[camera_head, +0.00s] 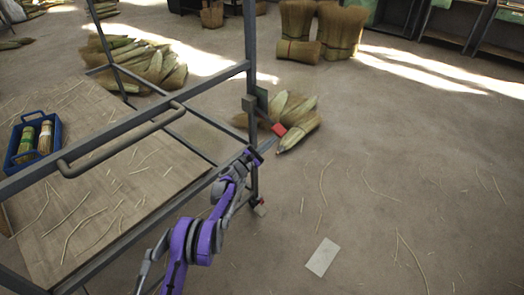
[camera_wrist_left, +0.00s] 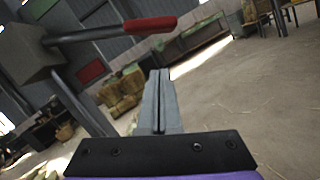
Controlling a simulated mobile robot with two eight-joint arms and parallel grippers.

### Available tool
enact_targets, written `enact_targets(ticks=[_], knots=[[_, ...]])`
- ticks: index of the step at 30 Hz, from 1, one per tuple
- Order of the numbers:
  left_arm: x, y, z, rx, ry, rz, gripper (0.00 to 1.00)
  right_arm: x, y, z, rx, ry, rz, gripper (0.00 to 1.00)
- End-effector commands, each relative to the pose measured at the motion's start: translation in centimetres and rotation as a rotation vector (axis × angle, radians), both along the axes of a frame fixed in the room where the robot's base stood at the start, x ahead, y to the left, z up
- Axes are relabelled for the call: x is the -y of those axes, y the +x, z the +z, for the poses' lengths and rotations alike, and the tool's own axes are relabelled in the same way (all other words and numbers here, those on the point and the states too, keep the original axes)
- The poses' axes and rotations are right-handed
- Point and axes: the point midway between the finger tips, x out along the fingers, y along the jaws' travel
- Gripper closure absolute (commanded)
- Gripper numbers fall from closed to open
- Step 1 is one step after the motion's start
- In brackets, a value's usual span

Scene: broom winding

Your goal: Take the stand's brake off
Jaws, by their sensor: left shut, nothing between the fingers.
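The stand (camera_head: 207,82) is a grey metal frame on the left of the head view. On its near right post is a small block with a lever ending in a red grip (camera_head: 279,130). In the left wrist view the red grip (camera_wrist_left: 150,26) sits on a thin rod coming from a grey block (camera_wrist_left: 30,52). My left gripper (camera_head: 252,157) is beside the post, just below and left of the red grip. In the wrist view its fingers (camera_wrist_left: 159,98) are together and empty, below the red grip and apart from it. My right gripper is not in view.
A blue crate (camera_head: 58,137) with bundles stands on the stand's board (camera_head: 150,165). Straw bundles (camera_head: 292,108) lie on the floor behind the lever. More bundles (camera_head: 340,30) stand at the back. A pale card (camera_head: 322,257) lies on the open floor at right.

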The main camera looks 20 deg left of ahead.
Motion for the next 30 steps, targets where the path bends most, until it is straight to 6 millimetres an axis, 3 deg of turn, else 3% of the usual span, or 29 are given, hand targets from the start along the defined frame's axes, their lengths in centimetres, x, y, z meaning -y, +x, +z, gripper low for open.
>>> enact_targets(ticks=[3, 9, 30], knots=[[0.7, -0.5, 1.9, 0.000, 0.000, 0.000, 1.00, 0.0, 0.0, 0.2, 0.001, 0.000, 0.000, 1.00], [1.2, -0.7, 3.2, 0.000, 0.000, 0.002, 1.00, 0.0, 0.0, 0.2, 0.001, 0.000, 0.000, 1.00], [0.9, -0.8, 3.9, -0.017, -0.048, 0.002, 1.00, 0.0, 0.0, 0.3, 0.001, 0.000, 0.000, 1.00]])
